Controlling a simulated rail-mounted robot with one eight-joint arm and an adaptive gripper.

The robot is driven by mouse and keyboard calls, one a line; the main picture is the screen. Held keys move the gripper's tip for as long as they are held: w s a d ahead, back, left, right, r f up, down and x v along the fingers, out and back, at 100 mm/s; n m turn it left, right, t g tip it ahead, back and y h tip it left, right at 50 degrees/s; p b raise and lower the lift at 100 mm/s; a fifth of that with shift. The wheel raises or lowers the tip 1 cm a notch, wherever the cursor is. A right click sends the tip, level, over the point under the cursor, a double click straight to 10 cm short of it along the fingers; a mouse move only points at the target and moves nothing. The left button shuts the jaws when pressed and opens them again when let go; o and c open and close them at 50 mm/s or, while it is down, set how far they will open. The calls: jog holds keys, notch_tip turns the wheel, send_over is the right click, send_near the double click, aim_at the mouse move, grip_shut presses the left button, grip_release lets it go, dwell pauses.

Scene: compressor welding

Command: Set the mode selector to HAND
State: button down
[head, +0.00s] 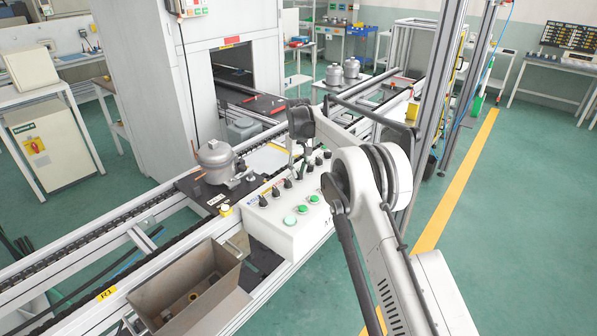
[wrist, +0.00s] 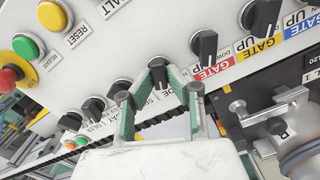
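The white control box (head: 277,228) stands at the front of the conveyor and carries a row of black selector knobs and several green buttons. In the wrist view my gripper (wrist: 160,79) has its green fingers on either side of one black knob (wrist: 158,70). The fingertips are very close to this knob; I cannot tell whether they touch it. A label by it (wrist: 180,106) is partly hidden by the fingers, with "DE" readable, so it looks like the mode selector. The knob's exact setting is unclear.
Beside it in the wrist view are another black knob (wrist: 204,46), a tilted knob (wrist: 95,105) and a red emergency stop (wrist: 10,77). A grey compressor (head: 215,160) stands on the conveyor behind the box. A metal bin (head: 190,285) is at front left.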

aim_at(298, 172)
jog(key=shift+f+n+b, duration=0.1)
jog(key=shift+n+b, duration=0.3)
jog(key=n+b, duration=0.2)
jog(key=shift+n, duration=0.4)
jog(key=n+b, duration=0.2)
jog(key=n, duration=0.3)
jog(key=shift+s+a, duration=0.1)
jog(key=shift+n+b, duration=0.3)
jog(key=c, duration=1.7)
grip_release()
notch_tip(298, 172, up, 12)
jog(key=shift+r, duration=0.1)
